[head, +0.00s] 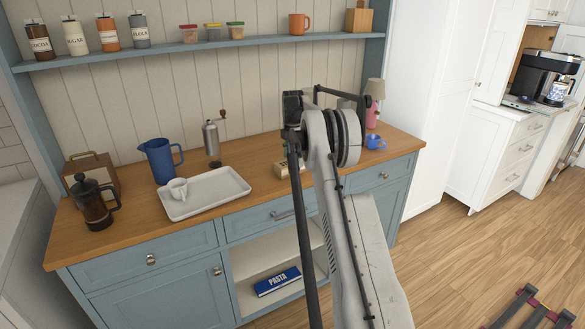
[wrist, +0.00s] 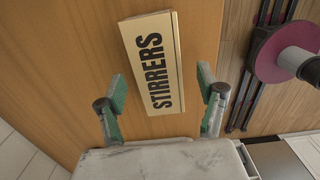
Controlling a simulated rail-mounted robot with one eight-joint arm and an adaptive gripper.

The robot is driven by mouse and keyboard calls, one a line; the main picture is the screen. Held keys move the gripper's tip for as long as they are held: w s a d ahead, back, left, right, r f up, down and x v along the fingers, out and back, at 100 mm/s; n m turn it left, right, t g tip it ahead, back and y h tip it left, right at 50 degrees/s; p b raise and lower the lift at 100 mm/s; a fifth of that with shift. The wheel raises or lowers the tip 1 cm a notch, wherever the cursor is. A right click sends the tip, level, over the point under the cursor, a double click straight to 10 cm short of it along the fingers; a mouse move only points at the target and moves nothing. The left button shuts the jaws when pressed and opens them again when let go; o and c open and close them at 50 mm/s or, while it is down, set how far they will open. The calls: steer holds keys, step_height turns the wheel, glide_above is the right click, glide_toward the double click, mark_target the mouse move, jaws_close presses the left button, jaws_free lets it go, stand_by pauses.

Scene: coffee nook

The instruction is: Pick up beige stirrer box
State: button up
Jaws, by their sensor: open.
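The beige stirrer box (wrist: 152,62) is marked STIRRERS and lies on the wooden counter in the wrist view. My gripper (wrist: 161,87) is open, with one green-padded finger on each side of the box's lower end. A gap shows between each finger and the box in the picture; I cannot tell the height of the fingers over the counter. In the head view, part of the beige box (head: 281,169) shows on the counter, mostly hidden behind my arm. My gripper is hidden there.
A white tray (head: 222,205) with a small white cup (head: 177,190) lies on the counter (head: 140,210), left of the box. A blue cup (head: 375,142) sits at right.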

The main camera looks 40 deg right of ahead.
mark_target(292, 161)
steer(key=shift+w+f, duration=0.1)
steer(key=shift+f, duration=1.9)
steer(key=c, duration=1.3)
steer(key=shift+r, duration=0.1)
